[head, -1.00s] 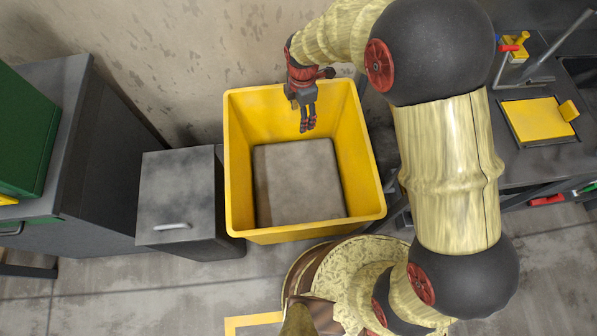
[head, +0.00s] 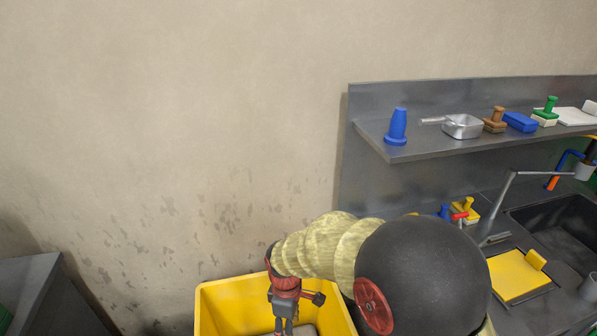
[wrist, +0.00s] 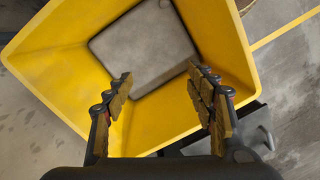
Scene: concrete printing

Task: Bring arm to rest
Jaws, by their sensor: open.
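My gripper (head: 284,322) hangs over the yellow bin (head: 218,304), with its fingers pointing down and their tips cut off by the lower edge of the head view. In the wrist view my gripper (wrist: 160,80) is open, with two padded fingers apart and nothing between them. The yellow bin (wrist: 65,62) lies below the fingers there, and its grey floor (wrist: 142,48) looks bare. My arm reaches in from the lower right of the head view.
To the right is a dark counter with a yellow board (head: 513,276) and a sink (head: 560,222). Above it a grey shelf (head: 435,146) holds a blue cone (head: 397,127), a metal pan (head: 463,127) and several tools. A grey cabinet (head: 40,300) stands left. The wall behind is bare.

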